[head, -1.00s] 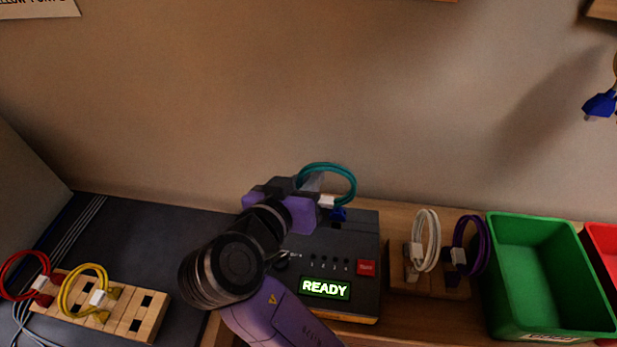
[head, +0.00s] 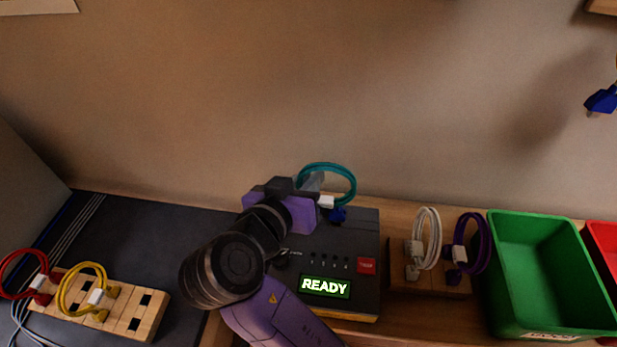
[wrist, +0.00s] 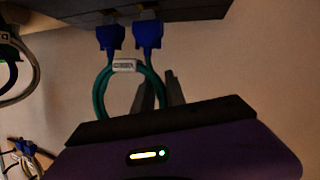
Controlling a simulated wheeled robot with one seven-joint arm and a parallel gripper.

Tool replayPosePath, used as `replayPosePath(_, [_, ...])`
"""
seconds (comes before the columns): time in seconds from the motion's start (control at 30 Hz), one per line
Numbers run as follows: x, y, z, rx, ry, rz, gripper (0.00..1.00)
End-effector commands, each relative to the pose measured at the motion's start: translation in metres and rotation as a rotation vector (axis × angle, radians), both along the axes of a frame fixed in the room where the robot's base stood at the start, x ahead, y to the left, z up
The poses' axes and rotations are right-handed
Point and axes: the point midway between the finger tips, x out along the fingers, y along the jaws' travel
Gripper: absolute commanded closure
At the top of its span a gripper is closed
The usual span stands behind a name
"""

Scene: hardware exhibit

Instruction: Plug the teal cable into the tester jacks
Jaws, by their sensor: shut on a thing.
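The teal cable (head: 330,167) is a loop with a white label and blue plugs. It stands at the back edge of the dark tester (head: 363,235), whose screen reads READY. In the wrist view, both blue plugs (wrist: 148,35) point at the tester's edge (wrist: 70,18) and meet it or nearly so; I cannot tell how deeply they sit. In the head view one blue plug (head: 338,215) shows over the tester top. My gripper (head: 312,181) is shut on the teal cable behind the plugs; its fingers (wrist: 160,95) show beside the loop, and the exact contact is partly hidden.
Right of the tester, a wooden block (head: 430,284) holds a white cable (head: 428,235) and a purple cable (head: 473,240). A green bin (head: 545,235) stands further right. At left, another wooden block (head: 135,318) holds red and yellow cables. The wall is close behind.

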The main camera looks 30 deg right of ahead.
Motion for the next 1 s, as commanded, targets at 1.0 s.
replayPosePath(1.0, [0.0, 0.0, -0.0065, -0.001, -0.001, 0.0, 1.0])
